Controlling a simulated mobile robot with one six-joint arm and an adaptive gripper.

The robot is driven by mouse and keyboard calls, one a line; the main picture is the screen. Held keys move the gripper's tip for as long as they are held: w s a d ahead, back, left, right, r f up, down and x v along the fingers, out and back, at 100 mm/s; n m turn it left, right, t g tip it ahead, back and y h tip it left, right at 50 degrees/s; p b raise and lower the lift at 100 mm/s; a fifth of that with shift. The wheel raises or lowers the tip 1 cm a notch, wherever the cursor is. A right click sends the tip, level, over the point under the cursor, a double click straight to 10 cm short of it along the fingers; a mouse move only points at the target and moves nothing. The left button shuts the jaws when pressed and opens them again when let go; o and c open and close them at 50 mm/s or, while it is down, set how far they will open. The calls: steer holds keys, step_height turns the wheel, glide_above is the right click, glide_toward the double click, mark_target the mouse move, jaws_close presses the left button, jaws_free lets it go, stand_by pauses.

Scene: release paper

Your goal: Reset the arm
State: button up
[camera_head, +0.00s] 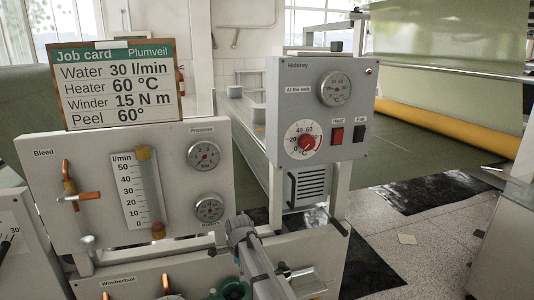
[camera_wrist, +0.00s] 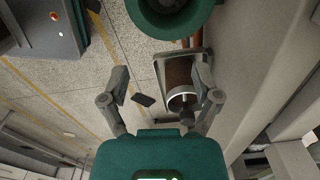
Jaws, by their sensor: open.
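My gripper (camera_wrist: 161,72) shows in the wrist view with its two grey fingers spread apart. It is open, and nothing is held between the fingertips. Beyond the fingers is a metal-framed unit (camera_wrist: 158,68) with a round pale part; I cannot tell how far away it is. In the head view my grey arm link rises at the bottom middle in front of the panels, and the gripper itself cannot be made out there.
A gauge panel (camera_head: 100,215) with a flow tube and dials stands at the left, with a job card (camera_head: 122,85) above it. A grey Haldrey heater box (camera_head: 350,85) stands right of it. Speckled floor (camera_head: 400,245) is open at the right. A yellow roller (camera_head: 450,117) lies behind.

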steer(key=s+d+n, duration=0.5)
steer(key=s+d, duration=0.1)
steer(key=d, duration=0.3)
steer(key=s+d+r+n+p, duration=0.1)
steer(key=s+d+n, duration=0.4)
steer(key=d, duration=0.3)
steer(key=s+d+n, duration=0.5)
steer(key=s+d, duration=0.2)
steer(key=d, duration=0.2)
steer(key=shift+d+r+n, duration=0.25)
steer(key=shift+d+n, duration=0.1)
steer(key=shift+n, duration=0.05)
steer(key=shift+c, duration=0.2)
